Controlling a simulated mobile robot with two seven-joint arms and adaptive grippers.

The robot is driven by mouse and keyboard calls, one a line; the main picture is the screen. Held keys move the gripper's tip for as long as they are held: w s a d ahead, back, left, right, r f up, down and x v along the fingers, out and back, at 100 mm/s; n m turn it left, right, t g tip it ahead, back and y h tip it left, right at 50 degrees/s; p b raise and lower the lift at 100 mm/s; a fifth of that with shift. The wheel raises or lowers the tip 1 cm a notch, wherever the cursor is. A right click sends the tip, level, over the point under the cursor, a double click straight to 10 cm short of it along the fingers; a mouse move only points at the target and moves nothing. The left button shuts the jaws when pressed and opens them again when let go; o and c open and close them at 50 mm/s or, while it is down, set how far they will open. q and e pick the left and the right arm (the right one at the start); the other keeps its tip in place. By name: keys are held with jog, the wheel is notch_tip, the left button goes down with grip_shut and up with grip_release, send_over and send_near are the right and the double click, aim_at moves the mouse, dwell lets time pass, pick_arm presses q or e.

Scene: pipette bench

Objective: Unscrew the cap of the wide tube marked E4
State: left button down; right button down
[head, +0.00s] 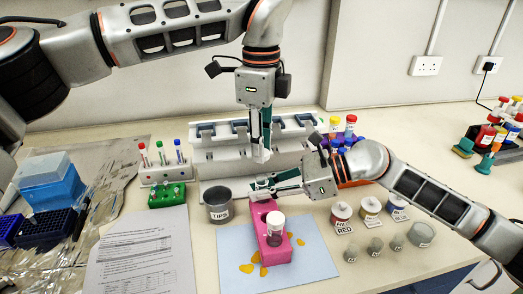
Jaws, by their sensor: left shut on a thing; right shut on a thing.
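My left gripper (261,152) points down above and behind the rack. It is shut on a small pale thing, mostly hidden by its fingers. My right gripper (252,188) comes in from the right, just below the left one, over the rack's back end. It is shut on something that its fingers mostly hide. Both grippers are apart from the dark red cap.
The rack stands on a pale blue mat (308,262) with yellow spots. A grey TIPS cup (218,204) is left of it, a printed sheet (138,252) further left. Labelled jars (341,212) and small pots stand to the right. A white pipette stand (215,160) is behind.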

jog(key=c, duration=1.8)
grip_release()
